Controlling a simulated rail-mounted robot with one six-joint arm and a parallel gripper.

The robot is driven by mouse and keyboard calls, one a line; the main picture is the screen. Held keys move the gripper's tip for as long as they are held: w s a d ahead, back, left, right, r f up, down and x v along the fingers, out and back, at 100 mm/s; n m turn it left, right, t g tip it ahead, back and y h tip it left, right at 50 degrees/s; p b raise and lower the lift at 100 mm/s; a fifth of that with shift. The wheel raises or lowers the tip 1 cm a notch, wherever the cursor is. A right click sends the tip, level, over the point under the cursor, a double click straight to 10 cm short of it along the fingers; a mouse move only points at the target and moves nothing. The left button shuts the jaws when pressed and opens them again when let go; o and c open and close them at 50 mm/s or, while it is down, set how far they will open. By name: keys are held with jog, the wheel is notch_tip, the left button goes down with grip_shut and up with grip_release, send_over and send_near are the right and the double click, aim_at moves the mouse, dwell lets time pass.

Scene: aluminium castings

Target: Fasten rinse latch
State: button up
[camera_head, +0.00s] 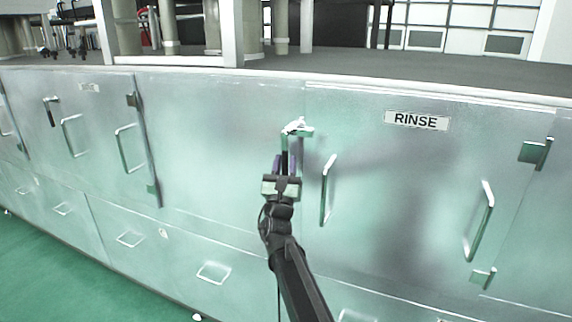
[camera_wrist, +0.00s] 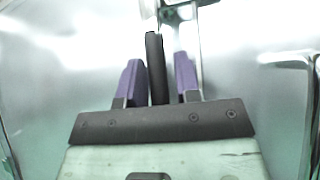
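The rinse door carries a white RINSE label (camera_head: 416,120) near its top and is closed as far as I can see. The rinse latch (camera_head: 297,127) sits at the door's upper left edge, with a short piece reaching right near the door seam. Its dark lever (camera_wrist: 155,68) points toward me in the wrist view. My gripper (camera_head: 285,164) is just below the latch body. In the wrist view its purple fingers (camera_wrist: 158,66) stand apart on either side of the lever, with a gap visible at the right finger. Contact at the left finger is unclear.
A door handle (camera_head: 327,189) stands out just right of my gripper, and another handle (camera_head: 480,221) is further right. Hinges (camera_head: 535,151) sit at the door's right edge. A similar latch (camera_head: 51,110) is at the far left. The countertop edge (camera_head: 400,91) runs above.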

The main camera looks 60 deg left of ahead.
jog(key=shift+o, duration=0.8)
jog(key=b+v, duration=0.7)
jog(key=v, duration=0.4)
jog(key=shift+b, duration=0.35)
